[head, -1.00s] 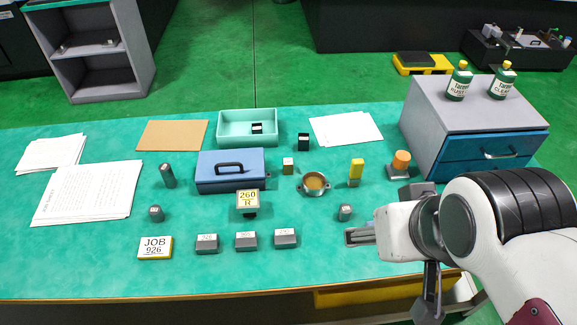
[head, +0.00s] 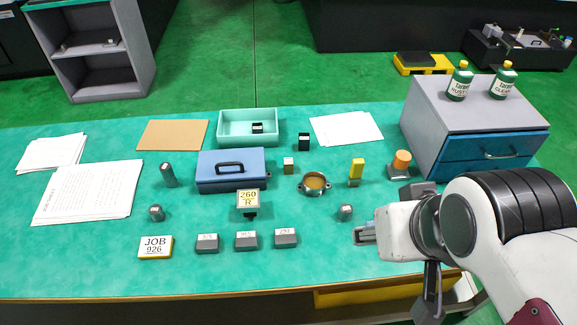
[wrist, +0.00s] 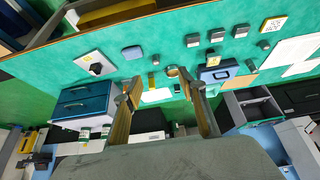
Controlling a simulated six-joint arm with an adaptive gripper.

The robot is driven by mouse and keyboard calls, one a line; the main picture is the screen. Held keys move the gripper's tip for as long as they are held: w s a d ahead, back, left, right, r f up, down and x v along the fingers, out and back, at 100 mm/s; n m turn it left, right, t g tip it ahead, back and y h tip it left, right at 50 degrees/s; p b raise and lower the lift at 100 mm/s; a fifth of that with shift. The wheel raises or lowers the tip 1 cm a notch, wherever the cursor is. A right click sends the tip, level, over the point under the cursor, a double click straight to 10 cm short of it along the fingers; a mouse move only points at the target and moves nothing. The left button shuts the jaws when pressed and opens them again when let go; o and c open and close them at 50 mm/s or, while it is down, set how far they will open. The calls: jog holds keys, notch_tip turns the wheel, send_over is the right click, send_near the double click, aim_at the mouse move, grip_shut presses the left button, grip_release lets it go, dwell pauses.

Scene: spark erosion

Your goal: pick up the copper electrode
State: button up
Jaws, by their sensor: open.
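The copper electrode, an orange cylinder (head: 401,159) on a grey square base, stands upright in the head view, just left of the blue-drawer cabinet. My gripper (head: 362,236) is lower in that view, near the table's front right, apart from the electrode and empty. In the wrist view my gripper (wrist: 165,92) shows two fingers spread wide with nothing between them. I cannot make out the orange cylinder clearly there. A yellow block (head: 357,167) on a small grey base stands left of the electrode.
A grey cabinet (head: 472,105) with two bottles on top stands right of the electrode. A brass ring (head: 314,183) and a grey domed piece (head: 345,212) lie left of my gripper. A blue box (head: 232,182) and a 260 R sign (head: 248,197) stand mid-table.

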jog(key=shift+w, duration=0.1)
jog(key=t, duration=0.5)
send_over(289, 166)
jog(key=s+d, duration=0.2)
jog(key=s, duration=0.7)
notch_tip(289, 166, down, 15)
jog(key=shift+t, duration=0.7)
jog(key=w+f, duration=0.1)
jog(key=f, duration=0.2)
jog(key=w+a+f, duration=0.1)
jog(key=f, duration=0.2)
jog(key=w+f, duration=0.1)
jog(key=f, duration=0.3)
jog(key=shift+w+a, duration=0.4)
jog(key=shift+f, duration=0.7)
jog(key=shift+w, duration=0.1)
jog(key=shift+x, duration=1.3)
